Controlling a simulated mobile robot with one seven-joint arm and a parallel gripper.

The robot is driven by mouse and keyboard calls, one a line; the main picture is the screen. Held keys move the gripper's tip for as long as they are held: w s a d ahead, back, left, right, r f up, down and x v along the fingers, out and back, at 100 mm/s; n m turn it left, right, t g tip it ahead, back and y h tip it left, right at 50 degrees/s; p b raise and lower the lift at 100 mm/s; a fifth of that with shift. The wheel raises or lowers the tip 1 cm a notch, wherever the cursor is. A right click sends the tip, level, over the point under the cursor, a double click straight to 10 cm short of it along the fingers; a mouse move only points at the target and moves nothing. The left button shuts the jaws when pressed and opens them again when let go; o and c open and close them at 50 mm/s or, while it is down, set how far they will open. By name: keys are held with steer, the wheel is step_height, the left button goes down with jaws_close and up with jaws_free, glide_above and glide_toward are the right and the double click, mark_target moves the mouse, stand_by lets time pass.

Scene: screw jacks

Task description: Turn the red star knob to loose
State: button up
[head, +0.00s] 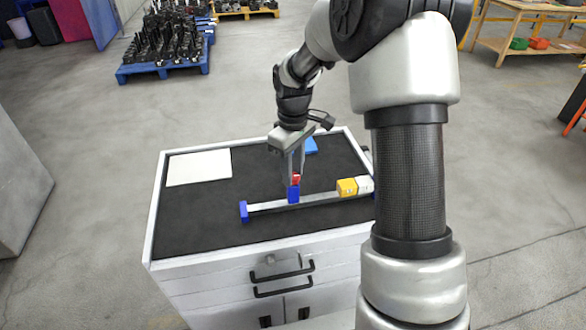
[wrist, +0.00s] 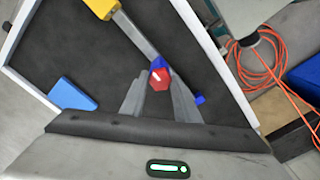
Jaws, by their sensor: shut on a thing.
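The red star knob (wrist: 160,79) sits on a blue block (head: 293,194) that rides on a pale metal bar (head: 320,199). In the head view the knob (head: 296,179) is partly hidden by my fingers. The knob's top carries a short white mark in the wrist view. My gripper (head: 296,177) points down over the block and is shut on the knob. In the wrist view my gripper's fingers (wrist: 160,90) reach up to the knob from below. The bar has a blue end piece (head: 244,211) at the left and a yellow block (head: 346,187) toward the right.
The bar lies on a dark mat (head: 200,225) atop a white drawer cabinet (head: 215,265). A white sheet (head: 199,167) lies at the back left and a blue piece (wrist: 74,94) lies behind my gripper. The left part of the mat is clear.

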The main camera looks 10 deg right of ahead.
steer(key=shift+n, duration=0.5)
steer(key=o, duration=1)
steer(key=shift+o, duration=0.2)
steer(key=shift+r, duration=0.1)
step_height(320, 180, up, 17)
steer(key=p, duration=0.1)
steer(key=shift+r, duration=0.15)
